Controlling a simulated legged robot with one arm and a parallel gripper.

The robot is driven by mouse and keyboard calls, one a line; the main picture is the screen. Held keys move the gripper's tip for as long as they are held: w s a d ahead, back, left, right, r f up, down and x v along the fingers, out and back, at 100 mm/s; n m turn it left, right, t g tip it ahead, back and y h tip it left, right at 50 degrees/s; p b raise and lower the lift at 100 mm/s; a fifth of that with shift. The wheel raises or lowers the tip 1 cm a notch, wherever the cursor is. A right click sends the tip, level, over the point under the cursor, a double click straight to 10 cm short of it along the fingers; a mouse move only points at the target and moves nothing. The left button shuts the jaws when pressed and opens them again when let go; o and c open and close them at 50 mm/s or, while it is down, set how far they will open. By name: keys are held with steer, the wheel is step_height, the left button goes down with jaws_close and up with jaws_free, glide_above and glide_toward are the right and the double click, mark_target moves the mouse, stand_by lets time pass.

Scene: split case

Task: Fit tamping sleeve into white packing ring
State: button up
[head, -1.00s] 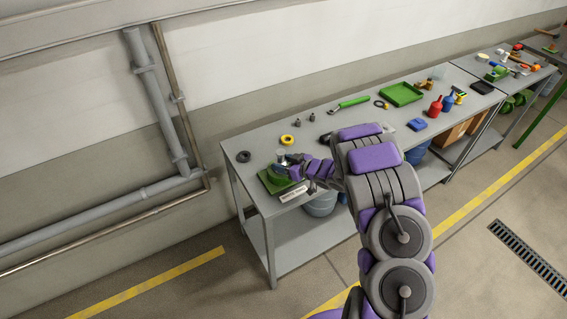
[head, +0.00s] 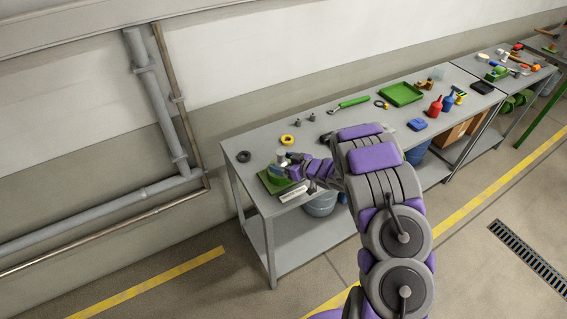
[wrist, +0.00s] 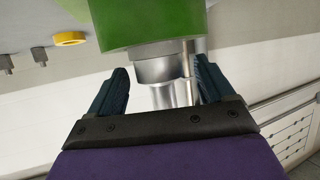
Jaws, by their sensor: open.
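A silvery metal cylinder (wrist: 160,72) with a wider collar and a thin rod beside it stands between my fingers in the wrist view. It looks like the tamping sleeve, though I cannot be sure. It meets a green block (wrist: 140,22), whose matching green base (head: 272,181) lies at the bench's near left end. The cylinder's pale top (head: 281,156) shows in the head view. My gripper (wrist: 160,68) is open, one finger on each side of the cylinder, with visible gaps. It also shows in the head view (head: 291,168). I cannot make out the white packing ring.
A pale labelled plate (head: 293,194) sits at the bench's front edge. A yellow ring (head: 287,139), a black ring (head: 243,156) and small grey fittings (head: 298,122) lie behind. A green tray (head: 401,93) and bottles are farther right. The bench (head: 240,180) is bare around the left corner.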

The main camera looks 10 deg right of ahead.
steer(key=p+v, duration=0.2)
steer(key=v, duration=1.5)
steer(key=shift+s, duration=0.15)
steer(key=shift+d+f, duration=0.1)
steer(key=shift+d, duration=0.05)
